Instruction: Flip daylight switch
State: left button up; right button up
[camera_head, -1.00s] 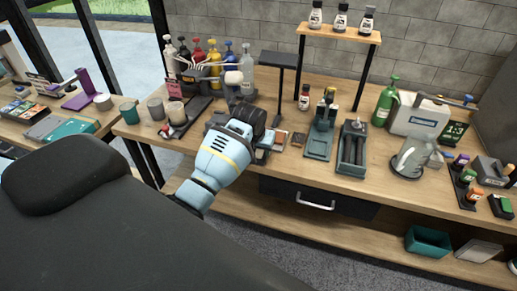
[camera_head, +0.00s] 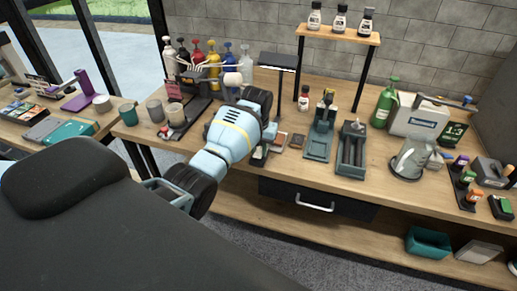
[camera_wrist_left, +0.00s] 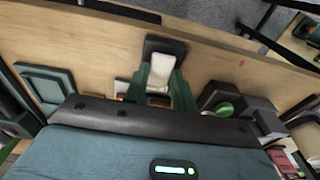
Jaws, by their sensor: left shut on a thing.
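The daylight lamp (camera_head: 277,59) stands at the back of the bench, a dark flat head on a thin post, with a bright strip along its lower front edge. My left gripper (camera_head: 262,152) is low at the bench front, below the lamp. In the left wrist view, its green fingers (camera_wrist_left: 165,82) are shut on the small switch (camera_wrist_left: 160,58), a pale piece in a dark housing. The fingers cover part of the switch, so its exact position is hard to tell. My right gripper is not in view.
Several spray bottles (camera_head: 212,62) and cups (camera_head: 155,110) stand to the left. A drawer (camera_head: 318,198) is below the bench front.

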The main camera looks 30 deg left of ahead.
aim_at(260, 152)
pick_arm(q)
jog(key=shift+w+f+g+b, duration=0.15)
jog(key=shift+g+b, duration=0.15)
jog(key=shift+g, duration=0.4)
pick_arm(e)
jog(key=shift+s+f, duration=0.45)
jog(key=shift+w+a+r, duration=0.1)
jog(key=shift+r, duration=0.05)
pick_arm(q)
jog(key=o, duration=1)
jog(key=r, duration=0.6)
jog(key=shift+w+r+p, duration=0.2)
jog(key=shift+r+p, duration=0.1)
jog(key=shift+p, duration=0.05)
jog(key=shift+a+r, duration=0.1)
jog(key=shift+r, duration=0.65)
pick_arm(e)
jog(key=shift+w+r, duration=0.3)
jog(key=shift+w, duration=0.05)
